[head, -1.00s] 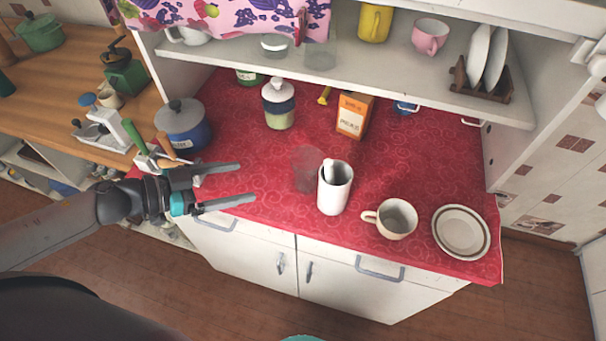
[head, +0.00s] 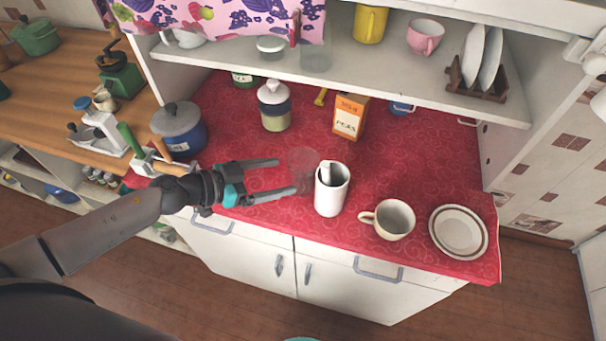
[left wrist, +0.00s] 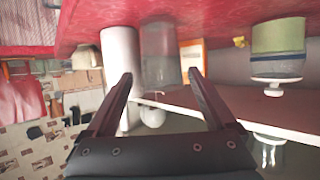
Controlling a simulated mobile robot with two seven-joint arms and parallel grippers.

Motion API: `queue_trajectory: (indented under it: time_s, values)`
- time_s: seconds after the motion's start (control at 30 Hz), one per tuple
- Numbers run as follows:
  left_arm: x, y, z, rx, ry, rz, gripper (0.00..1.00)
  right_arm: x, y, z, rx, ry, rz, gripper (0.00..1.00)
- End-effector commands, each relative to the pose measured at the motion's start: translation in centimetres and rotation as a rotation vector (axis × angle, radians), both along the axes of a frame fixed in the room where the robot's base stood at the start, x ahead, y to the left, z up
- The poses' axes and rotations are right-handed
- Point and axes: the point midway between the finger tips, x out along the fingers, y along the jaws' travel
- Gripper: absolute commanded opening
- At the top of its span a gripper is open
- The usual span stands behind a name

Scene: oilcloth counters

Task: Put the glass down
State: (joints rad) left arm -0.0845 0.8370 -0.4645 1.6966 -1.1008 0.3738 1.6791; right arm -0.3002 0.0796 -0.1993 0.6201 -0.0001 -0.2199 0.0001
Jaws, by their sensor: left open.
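A clear glass (head: 304,162) stands upright on the red counter cloth, just left of and behind a white cylindrical holder (head: 331,192). My left gripper (head: 287,176) is open, low over the counter, with its fingertips at the left side of the glass. In the left wrist view, which is upside down, the glass (left wrist: 160,52) shows between the open fingers (left wrist: 161,76) and beyond their tips. The white holder (left wrist: 119,50) is close beside it. Whether a finger touches the glass I cannot tell. My right gripper is not in view.
A cream mug (head: 392,220) and stacked plates (head: 458,232) stand to the right. A lidded jar (head: 274,108), an orange box (head: 349,117) and a blue pot (head: 178,130) stand behind and left. A shelf (head: 400,88) overhangs the back.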

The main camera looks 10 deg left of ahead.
Motion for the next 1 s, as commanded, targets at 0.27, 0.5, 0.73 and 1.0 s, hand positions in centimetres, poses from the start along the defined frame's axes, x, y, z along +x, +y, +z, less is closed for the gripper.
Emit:
queue_trajectory:
  time_s: [0.27,0.5,0.73,1.0]
  values:
    - [2.4,-2.4,-1.3,-0.003,-0.002,-0.001,0.89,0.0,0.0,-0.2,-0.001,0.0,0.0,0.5]
    - [3.3,-3.3,-1.9,0.001,-0.001,-0.002,0.89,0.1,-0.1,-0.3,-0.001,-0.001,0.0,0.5]
    - [3.2,-3.3,-1.8,0.001,-0.001,-0.002,0.82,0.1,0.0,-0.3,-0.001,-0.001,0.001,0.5]
    - [3.2,-3.3,-1.8,0.001,-0.001,-0.002,0.52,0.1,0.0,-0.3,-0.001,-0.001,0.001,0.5]
